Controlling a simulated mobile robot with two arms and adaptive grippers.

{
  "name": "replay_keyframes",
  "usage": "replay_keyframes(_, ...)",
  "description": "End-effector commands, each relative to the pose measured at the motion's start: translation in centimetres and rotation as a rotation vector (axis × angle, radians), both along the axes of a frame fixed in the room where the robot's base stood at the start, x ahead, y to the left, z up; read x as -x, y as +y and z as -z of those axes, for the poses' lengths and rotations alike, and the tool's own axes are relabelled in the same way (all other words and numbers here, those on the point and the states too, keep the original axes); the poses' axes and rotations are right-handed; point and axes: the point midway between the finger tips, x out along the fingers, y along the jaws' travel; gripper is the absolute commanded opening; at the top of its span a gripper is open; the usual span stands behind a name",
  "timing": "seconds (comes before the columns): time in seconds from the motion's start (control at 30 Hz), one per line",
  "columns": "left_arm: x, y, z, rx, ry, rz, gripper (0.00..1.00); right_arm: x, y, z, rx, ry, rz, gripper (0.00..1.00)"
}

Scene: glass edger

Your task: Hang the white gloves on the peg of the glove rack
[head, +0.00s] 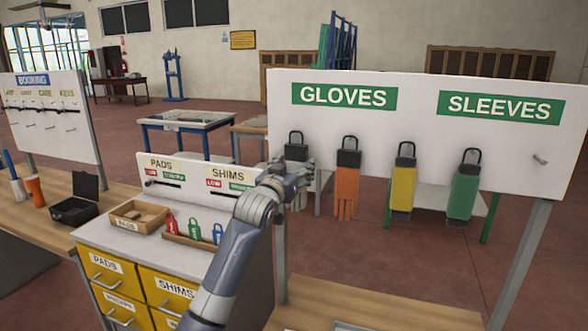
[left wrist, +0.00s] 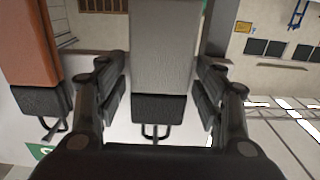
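The white gloves (head: 297,153), with a black cuff and loop, hang upright at the left end of the glove rack (head: 420,95), under the GLOVES sign. The loop lies against the board where a peg would be; the peg itself is too small to make out. My left gripper (head: 297,184) is just in front of and below the cuff. In the left wrist view the white gloves (left wrist: 162,50) are upside down between the fingers of my left gripper (left wrist: 160,105), which look open, with narrow gaps beside the cuff. My right gripper is not in view.
Orange gloves (head: 346,180) hang close to the right, then a yellow sleeve (head: 403,190) and a green sleeve (head: 467,190). A bare peg (head: 540,159) sits at the far right. A cabinet with yellow drawers (head: 110,280) and small bins stands at left.

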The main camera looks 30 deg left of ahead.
Motion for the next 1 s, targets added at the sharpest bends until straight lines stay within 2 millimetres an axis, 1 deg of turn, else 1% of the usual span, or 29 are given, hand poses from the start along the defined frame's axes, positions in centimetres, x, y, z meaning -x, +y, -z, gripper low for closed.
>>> replay_keyframes(0.27, 0.0, 0.0, 0.0, 0.000, 0.000, 0.000, 0.74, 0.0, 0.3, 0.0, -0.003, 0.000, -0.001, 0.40)
replay_keyframes(0.47, 0.5, -0.1, 0.0, 0.000, 0.000, 0.000, 0.74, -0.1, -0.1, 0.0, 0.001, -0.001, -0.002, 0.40)
replay_keyframes(0.57, 1.4, -0.3, 0.1, 0.000, 0.000, 0.000, 0.74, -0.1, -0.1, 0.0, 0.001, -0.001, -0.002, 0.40)
replay_keyframes(0.67, 2.9, -0.7, 0.1, -0.001, 0.000, 0.001, 0.74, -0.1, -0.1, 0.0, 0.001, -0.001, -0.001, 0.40)
replay_keyframes(1.0, 8.7, -2.1, 0.1, -0.001, -0.001, 0.001, 0.74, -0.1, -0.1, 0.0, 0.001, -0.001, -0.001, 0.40)
